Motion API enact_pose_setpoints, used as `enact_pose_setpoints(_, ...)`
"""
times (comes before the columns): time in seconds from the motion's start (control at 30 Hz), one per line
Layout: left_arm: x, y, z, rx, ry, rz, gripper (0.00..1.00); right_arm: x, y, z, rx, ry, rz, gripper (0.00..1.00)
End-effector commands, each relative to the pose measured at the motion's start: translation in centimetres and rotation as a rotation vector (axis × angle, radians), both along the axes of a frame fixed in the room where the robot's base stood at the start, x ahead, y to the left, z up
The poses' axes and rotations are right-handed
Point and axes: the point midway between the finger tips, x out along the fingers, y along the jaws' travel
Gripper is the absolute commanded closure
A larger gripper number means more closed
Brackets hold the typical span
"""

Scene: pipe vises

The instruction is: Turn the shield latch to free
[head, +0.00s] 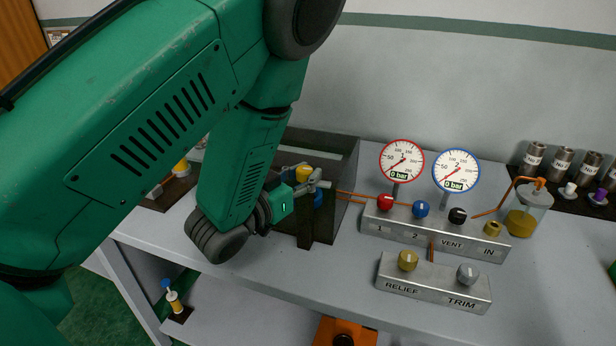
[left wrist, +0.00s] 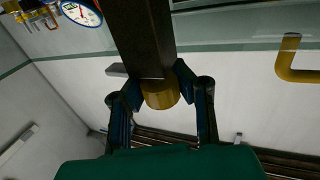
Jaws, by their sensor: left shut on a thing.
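The shield is a dark, see-through box (head: 345,165) on the bench, left of the gauges. In the left wrist view, a brass-coloured round knob, which looks like the shield latch (left wrist: 160,95), sits at the end of a dark post (left wrist: 140,35). My left gripper (left wrist: 160,98) has its two fingers closed on either side of this knob. My right gripper is in neither view.
A grey valve block (head: 435,236) with red, blue, black and brass knobs stands right of the shield, under two gauges reading 0 bar. A RELIEF/TRIM block (head: 433,285) is in front. A jar (head: 528,208) and metal cylinders (head: 562,163) stand farther right.

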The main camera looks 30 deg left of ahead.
Motion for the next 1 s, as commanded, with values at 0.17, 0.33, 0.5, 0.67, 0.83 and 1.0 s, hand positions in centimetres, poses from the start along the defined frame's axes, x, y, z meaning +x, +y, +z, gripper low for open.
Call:
enact_pose_setpoints(0.17,-0.10,0.20,0.01,-0.001,0.000,-0.131,1.00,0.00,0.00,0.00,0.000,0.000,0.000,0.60)
enact_pose_setpoints(0.33,-0.07,0.15,0.10,0.000,-0.002,-0.228,1.00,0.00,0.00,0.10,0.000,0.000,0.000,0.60)
enact_pose_setpoints(0.5,-0.08,0.12,0.08,0.000,-0.001,-0.289,1.00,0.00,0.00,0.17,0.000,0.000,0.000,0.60)
enact_pose_setpoints(0.67,-0.07,0.07,0.08,0.000,-0.001,-0.318,1.00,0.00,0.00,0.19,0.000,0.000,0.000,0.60)
enact_pose_setpoints(0.83,-0.05,0.06,0.10,0.000,-0.002,-0.326,1.00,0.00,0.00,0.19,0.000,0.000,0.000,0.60)
enact_pose_setpoints(1.0,-0.04,0.07,0.11,-0.001,-0.003,-0.326,1.00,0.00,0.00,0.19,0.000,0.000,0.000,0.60)
